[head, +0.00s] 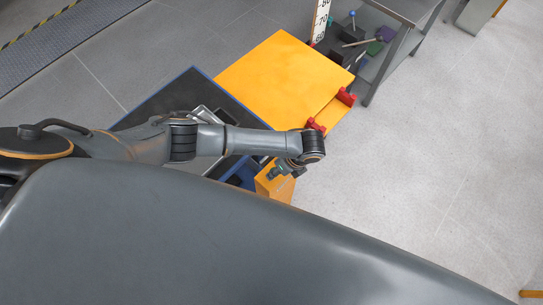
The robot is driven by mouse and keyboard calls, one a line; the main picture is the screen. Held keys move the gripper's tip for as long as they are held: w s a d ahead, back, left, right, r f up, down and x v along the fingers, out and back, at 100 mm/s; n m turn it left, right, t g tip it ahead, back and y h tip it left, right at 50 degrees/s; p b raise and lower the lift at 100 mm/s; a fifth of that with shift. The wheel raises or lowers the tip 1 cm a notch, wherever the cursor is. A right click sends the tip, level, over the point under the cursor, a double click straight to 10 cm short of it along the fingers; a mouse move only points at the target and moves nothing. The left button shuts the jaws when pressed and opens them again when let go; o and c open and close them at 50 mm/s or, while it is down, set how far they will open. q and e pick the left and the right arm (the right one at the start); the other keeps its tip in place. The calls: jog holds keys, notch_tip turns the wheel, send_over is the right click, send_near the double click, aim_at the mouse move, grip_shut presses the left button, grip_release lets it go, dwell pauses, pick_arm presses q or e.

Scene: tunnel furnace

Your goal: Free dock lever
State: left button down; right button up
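My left arm reaches in from the left across a dark blue-edged surface. Its gripper (272,173) points down at the end of the wrist, over or beside an orange-yellow post (275,190). The fingers are small and partly covered by the wrist, so I cannot tell whether they are open or touching anything. No part is clearly recognisable as the dock lever. Two red fittings, one at the right corner (346,97) and one nearer the wrist (316,126), sit on the edge of a yellow panel (275,75). My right gripper is out of view.
The dark surface with a blue edge (165,93) lies beside the yellow panel, with grey metal parts under my arm. A grey shelf unit (395,50) with small tools stands behind. A white number scale (320,20) rises by the panel.

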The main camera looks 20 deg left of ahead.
pick_arm(q)
jog(key=d, duration=0.1)
jog(key=s+d+f, duration=0.1)
jog(key=shift+s+d+f, duration=0.1)
jog(key=shift+d+f, duration=0.1)
jog(key=shift+d, duration=0.2)
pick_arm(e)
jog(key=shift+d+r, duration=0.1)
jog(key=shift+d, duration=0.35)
pick_arm(q)
jog(key=shift+s+d+f, duration=0.1)
jog(key=shift+s+f, duration=0.05)
jog(key=c, duration=1)
grip_release()
jog(key=shift+w, duration=0.3)
